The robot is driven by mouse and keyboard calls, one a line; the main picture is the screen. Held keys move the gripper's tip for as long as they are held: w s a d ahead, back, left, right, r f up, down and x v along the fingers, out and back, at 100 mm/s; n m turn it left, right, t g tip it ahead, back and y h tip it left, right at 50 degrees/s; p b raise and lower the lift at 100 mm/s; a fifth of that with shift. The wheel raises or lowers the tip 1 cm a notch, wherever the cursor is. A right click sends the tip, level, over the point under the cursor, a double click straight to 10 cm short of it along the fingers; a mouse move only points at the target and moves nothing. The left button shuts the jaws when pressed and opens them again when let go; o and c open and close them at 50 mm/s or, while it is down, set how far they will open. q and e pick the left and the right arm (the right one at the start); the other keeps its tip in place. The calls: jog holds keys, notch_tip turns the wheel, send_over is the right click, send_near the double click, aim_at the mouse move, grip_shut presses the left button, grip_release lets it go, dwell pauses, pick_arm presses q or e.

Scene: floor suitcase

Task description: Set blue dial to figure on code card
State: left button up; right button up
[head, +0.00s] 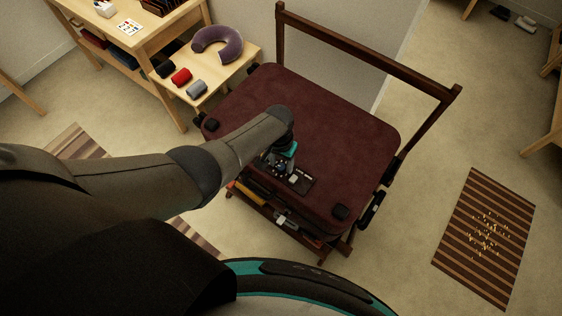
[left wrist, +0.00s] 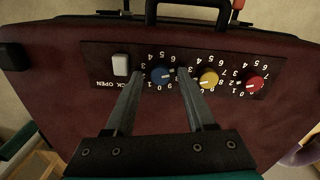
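The blue dial (left wrist: 161,75) is the leftmost of three dials on the suitcase's black lock plate (left wrist: 108,60) in the left wrist view, where the figures appear upside down. Its pale mark points roughly right; the exact figure is unclear. My left gripper (left wrist: 161,72) is open, its fingertips on either side of the blue dial with gaps showing. In the head view my left gripper (head: 284,151) is over the plate (head: 297,184) and hides part of it. A white card with coloured marks (head: 130,27), likely the code card, lies on the wooden table; its figures are unreadable. My right gripper is not in view.
A yellow dial (left wrist: 208,78) and a red dial (left wrist: 256,83) sit to the right of the blue one. A white lock button (left wrist: 120,65) is at its left. The maroon suitcase (head: 330,130) lies on a dark wooden rack. A neck pillow (head: 217,48) is on a side table.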

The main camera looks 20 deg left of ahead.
aim_at(280, 166)
pick_arm(q)
jog(key=shift+o, duration=0.2)
jog(key=shift+r, duration=0.15)
jog(key=shift+r+p, duration=0.3)
notch_tip(280, 166, up, 14)
jog(key=p, duration=0.6)
jog(key=shift+a+r, duration=0.2)
jog(key=shift+a, duration=0.1)
